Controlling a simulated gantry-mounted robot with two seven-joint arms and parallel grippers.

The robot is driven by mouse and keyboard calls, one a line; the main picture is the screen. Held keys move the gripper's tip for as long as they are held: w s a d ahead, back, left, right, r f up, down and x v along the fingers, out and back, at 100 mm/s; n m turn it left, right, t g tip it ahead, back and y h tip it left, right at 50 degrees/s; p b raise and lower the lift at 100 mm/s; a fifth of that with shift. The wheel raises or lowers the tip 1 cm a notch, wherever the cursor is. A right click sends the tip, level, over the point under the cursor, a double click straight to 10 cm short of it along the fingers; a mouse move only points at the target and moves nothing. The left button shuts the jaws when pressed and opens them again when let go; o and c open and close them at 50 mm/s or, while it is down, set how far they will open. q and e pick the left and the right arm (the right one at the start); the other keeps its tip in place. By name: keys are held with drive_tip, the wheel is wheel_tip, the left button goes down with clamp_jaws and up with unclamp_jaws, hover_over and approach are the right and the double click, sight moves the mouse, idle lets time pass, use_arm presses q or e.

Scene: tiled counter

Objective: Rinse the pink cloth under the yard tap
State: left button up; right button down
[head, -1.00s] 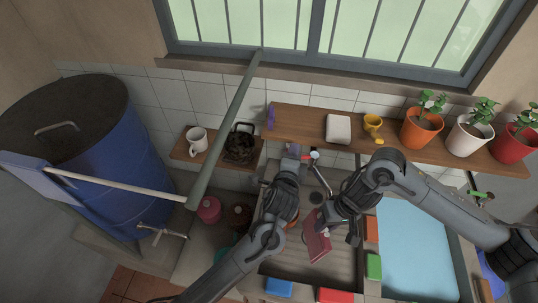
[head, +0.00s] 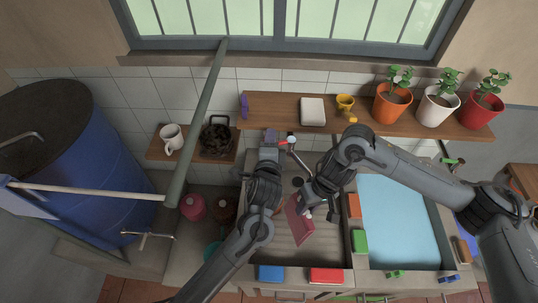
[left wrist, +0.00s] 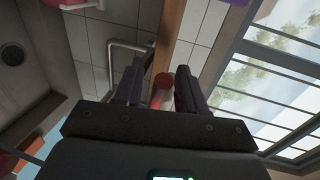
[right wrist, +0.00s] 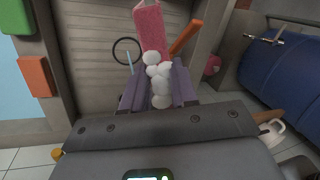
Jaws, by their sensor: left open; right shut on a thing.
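The pink cloth (head: 298,222) hangs over the left sink basin, below and in front of the yard tap (head: 291,140). My right gripper (head: 305,207) is shut on it. In the right wrist view the cloth (right wrist: 150,30) sticks out past the fingertips, with white foam-like blobs (right wrist: 158,80) between the fingers. My left gripper (head: 271,138) is open at the tap's left side, near its red part. In the left wrist view a red cylinder (left wrist: 161,90) shows between its spread fingers, beside a bent metal pipe (left wrist: 114,55). I cannot tell whether water runs.
A blue-bottomed basin (head: 398,225) lies right of the sink. Colored blocks, such as a green one (head: 359,241), sit on the rims. A wooden shelf (head: 270,110) with several pots runs behind. A blue barrel (head: 75,165) and grey pole (head: 203,120) stand left.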

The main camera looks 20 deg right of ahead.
use_arm(q)
drive_tip(key=v, duration=1.1)
drive_tip(key=shift+s+b, duration=0.25)
drive_tip(key=shift+b, duration=0.2)
